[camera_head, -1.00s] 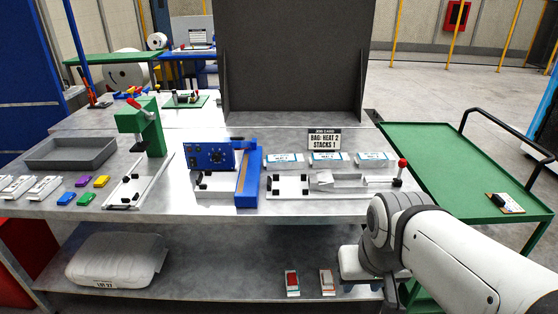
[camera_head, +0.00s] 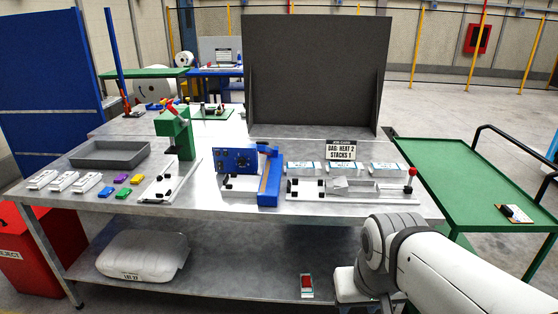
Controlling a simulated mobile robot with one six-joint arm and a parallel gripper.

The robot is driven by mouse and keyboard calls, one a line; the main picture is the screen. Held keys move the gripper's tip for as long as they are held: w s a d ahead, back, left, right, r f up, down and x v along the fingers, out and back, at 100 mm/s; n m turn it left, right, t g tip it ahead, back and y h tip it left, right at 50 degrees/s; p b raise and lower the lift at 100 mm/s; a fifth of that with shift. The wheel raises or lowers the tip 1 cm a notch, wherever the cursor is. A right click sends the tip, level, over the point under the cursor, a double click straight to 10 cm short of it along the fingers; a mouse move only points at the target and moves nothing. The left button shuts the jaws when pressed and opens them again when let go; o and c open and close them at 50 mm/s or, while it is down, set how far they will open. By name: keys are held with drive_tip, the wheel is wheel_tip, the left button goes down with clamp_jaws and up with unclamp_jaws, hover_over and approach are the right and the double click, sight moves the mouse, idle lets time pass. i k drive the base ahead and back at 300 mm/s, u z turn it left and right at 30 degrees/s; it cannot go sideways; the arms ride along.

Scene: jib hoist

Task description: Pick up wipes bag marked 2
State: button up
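Three white packs (camera_head: 64,181) lie in a row at the left of the metal bench. Three white-and-blue packs (camera_head: 344,168) lie in a row behind the long fixture, below the job card. Their marks are too small to read, so I cannot tell which is the wipes bag marked 2. My gripper (camera_head: 352,287) is low at the right, in front of the bench and apart from the packs on top. Its fingers are hidden by my arm or cut off by the lower edge, so its opening does not show.
The job card (camera_head: 341,150) reads "BAG: HEAT 2 STACKS 1". A blue heat device (camera_head: 236,160), green press (camera_head: 178,135) and grey tray (camera_head: 110,148) stand on the bench. A white sack (camera_head: 140,255) and red-white packet (camera_head: 306,286) are on the lower shelf. A green cart (camera_head: 450,185) stands right.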

sight(292, 169)
drive_tip(key=u, duration=0.35)
drive_tip(key=i, duration=1.9)
drive_tip(key=z, duration=0.4)
drive_tip(key=k, duration=0.75)
drive_tip(key=z, duration=0.2)
drive_tip(key=i, duration=0.8)
drive_tip(key=u, duration=0.05)
